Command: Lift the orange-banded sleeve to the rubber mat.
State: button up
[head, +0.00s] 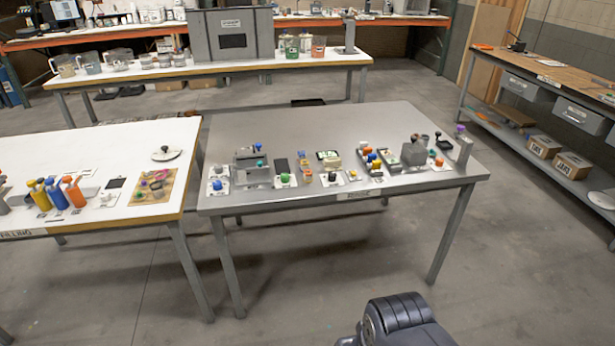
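I cannot pick out an orange-banded sleeve for certain. Small orange-topped pieces (367,151) stand among the items on the grey table, too small to tell their shape. A dark flat rectangle (282,165) lies on the same table and may be the rubber mat. Another small dark square (116,183) lies on the white table at left. My gripper is not in view; only a dark rounded part of my own arm shows at the bottom edge, well in front of the table.
The grey table (300,120) has items clustered along its front half, with its back clear. The white table (110,145) at left holds blue, yellow and orange bottles (75,192). A workbench (540,75) with bins stands at right. Open floor lies in front.

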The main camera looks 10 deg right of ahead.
aim_at(308, 177)
jog(key=i+l+z, duration=0.25)
jog(key=i, duration=0.7)
jog(key=i+l+z, duration=0.2)
jog(key=i, duration=0.75)
